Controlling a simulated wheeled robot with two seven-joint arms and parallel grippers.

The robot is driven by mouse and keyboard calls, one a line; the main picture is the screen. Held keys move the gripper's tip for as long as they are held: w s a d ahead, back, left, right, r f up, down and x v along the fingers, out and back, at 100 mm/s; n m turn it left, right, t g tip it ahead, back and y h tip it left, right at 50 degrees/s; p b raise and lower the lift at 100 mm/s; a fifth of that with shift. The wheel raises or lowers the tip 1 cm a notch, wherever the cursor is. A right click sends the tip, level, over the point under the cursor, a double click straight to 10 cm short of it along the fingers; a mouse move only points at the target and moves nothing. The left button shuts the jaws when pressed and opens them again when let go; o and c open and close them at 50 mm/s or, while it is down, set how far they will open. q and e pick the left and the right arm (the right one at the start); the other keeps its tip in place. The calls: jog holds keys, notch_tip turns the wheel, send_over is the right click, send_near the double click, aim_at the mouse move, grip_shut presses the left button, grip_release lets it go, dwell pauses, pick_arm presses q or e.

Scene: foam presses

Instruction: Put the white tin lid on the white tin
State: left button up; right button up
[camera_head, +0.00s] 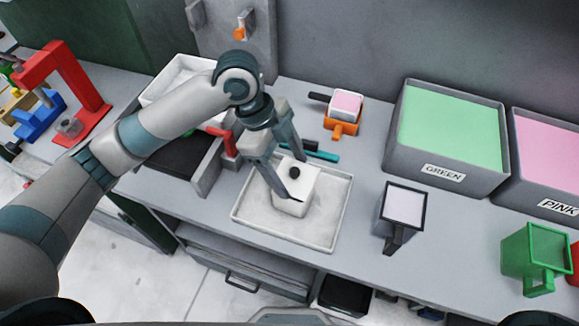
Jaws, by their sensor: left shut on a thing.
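The white tin (291,209) is a box standing in a shallow white tray in the middle of the bench. The white tin lid (309,174), with a round black knob, is over the top of the tin. My left gripper (292,174) reaches down from above, its fingers on either side of the knob, shut on the lid. A dark line shows near the lid's front edge; I cannot tell whether the lid is fully seated or slightly above the tin. My right gripper is not in view.
The shallow white tray (338,215) surrounds the tin. A dark-framed cup (403,205) stands to its right, an orange cup (341,128) behind. Bins of green (445,174) and pink (556,207) foam stand at right. A red press (70,85) stands far left.

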pick_arm(q)
jog(key=shift+f, duration=0.75)
jog(key=o, duration=1.1)
jog(key=shift+r, duration=0.1)
jog(key=shift+b+v, duration=1.75)
jog(key=shift+v, duration=6.8)
